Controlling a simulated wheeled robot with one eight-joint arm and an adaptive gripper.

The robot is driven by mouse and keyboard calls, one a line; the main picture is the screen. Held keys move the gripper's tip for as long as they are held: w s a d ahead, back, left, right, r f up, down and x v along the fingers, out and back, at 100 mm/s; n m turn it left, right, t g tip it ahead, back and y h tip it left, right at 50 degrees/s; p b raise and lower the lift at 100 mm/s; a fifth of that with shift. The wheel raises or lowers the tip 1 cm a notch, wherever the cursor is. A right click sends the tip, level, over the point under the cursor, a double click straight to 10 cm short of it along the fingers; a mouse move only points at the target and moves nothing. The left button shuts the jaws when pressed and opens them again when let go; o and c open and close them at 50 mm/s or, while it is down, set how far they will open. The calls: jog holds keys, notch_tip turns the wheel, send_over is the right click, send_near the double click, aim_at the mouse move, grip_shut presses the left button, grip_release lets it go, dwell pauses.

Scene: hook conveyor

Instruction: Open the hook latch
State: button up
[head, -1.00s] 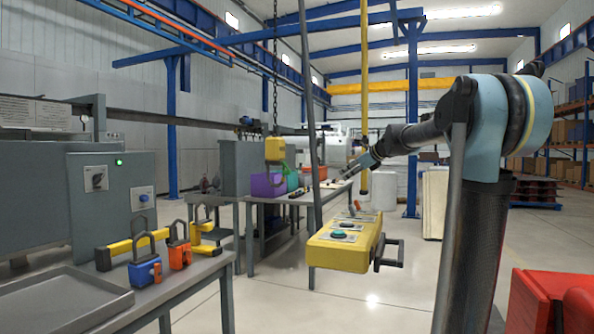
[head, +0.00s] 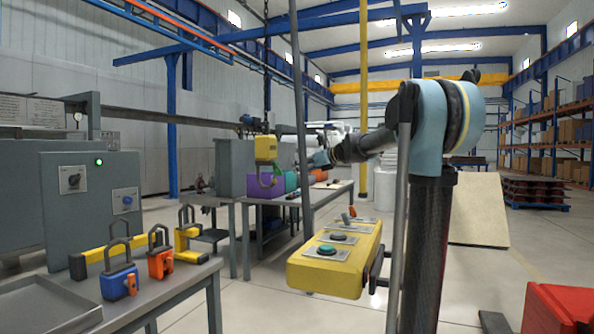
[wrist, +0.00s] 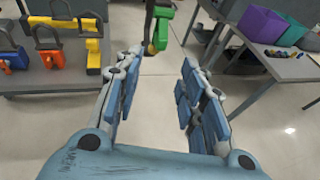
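The hook hangs on a chain under a yellow block (head: 266,148) in the head view, left of my gripper. Green and darker parts (head: 269,180) show below the block, small against a purple bin. In the wrist view a green part (wrist: 162,22) with a yellow end hangs at the top, ahead of the fingers. My gripper (wrist: 160,62) is open and empty, the green part lying beyond the gap between its fingertips. Whether the latch is open or shut is too small to tell.
A yellow control box (head: 335,262) with buttons hangs in the foreground. Padlocks, one blue (head: 118,282) and one orange (head: 160,264), stand on the left table. A bench with a purple bin (head: 262,187) is behind the hook. The floor between the tables is clear.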

aim_at(282, 173)
jog(key=shift+x, duration=5.85)
jog(key=shift+d, duration=0.1)
jog(key=c, duration=0.7)
